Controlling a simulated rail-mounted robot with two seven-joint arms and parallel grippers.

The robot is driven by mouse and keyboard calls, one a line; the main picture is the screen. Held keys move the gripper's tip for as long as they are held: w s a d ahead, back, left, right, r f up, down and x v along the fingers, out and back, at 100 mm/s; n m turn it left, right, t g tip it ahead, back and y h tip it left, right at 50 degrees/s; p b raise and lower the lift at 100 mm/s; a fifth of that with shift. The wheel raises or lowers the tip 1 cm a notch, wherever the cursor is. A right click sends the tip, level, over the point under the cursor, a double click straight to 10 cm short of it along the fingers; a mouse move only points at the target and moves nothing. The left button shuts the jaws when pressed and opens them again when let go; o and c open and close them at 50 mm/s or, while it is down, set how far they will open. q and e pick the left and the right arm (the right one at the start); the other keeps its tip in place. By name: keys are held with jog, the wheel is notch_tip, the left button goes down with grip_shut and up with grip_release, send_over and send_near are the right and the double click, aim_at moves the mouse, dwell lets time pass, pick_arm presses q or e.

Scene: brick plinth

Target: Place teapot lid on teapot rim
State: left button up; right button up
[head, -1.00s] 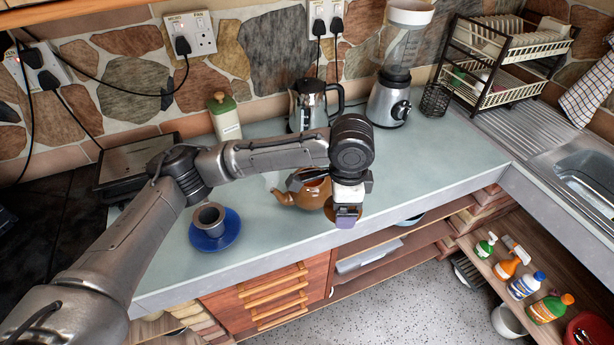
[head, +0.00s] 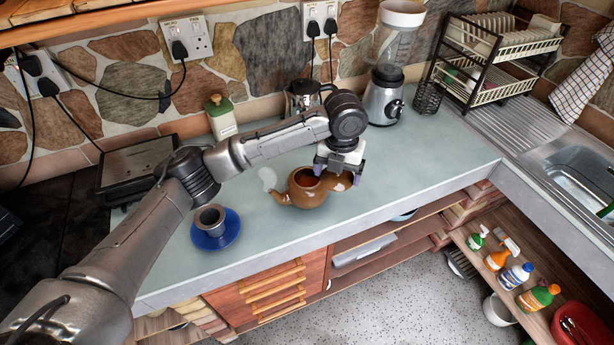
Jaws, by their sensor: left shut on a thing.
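The brown teapot (head: 305,195) stands on the counter with its dark round opening facing up and uncovered. Its spout points left, and a pale translucent patch (head: 267,178) shows by the spout tip. My left gripper (head: 340,171) is just right of the opening, pointing down, with its fingers shut on the brown teapot lid (head: 341,183). The lid shows below the fingers, beside the rim and overlapping the teapot's right side in the picture. I cannot tell whether they touch. The teapot's handle is not clearly visible. My right gripper is not in view.
A metal kettle (head: 301,98) and a blender (head: 384,100) stand behind, with a green-lidded canister (head: 221,118) at the back left. The counter (head: 425,165) right of the teapot is clear.

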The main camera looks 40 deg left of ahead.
pick_arm(q)
jog(key=shift+w+a+m, duration=0.15)
jog(key=shift+a+m, duration=0.05)
jog(key=shift+m, duration=0.5)
jog(key=shift+w+a+f, duration=0.1)
jog(key=shift+a, duration=0.2)
jog(key=w+a+f+p, duration=0.1)
jog(key=w+a+f, duration=0.1)
jog(key=a+f, duration=0.8)
jog(key=shift+w+a+f+m, duration=0.25)
jog(key=shift+a+f+m, duration=0.05)
jog(key=shift+a+f, duration=0.1)
jog(key=shift+f, duration=0.15)
jog(key=o, duration=0.7)
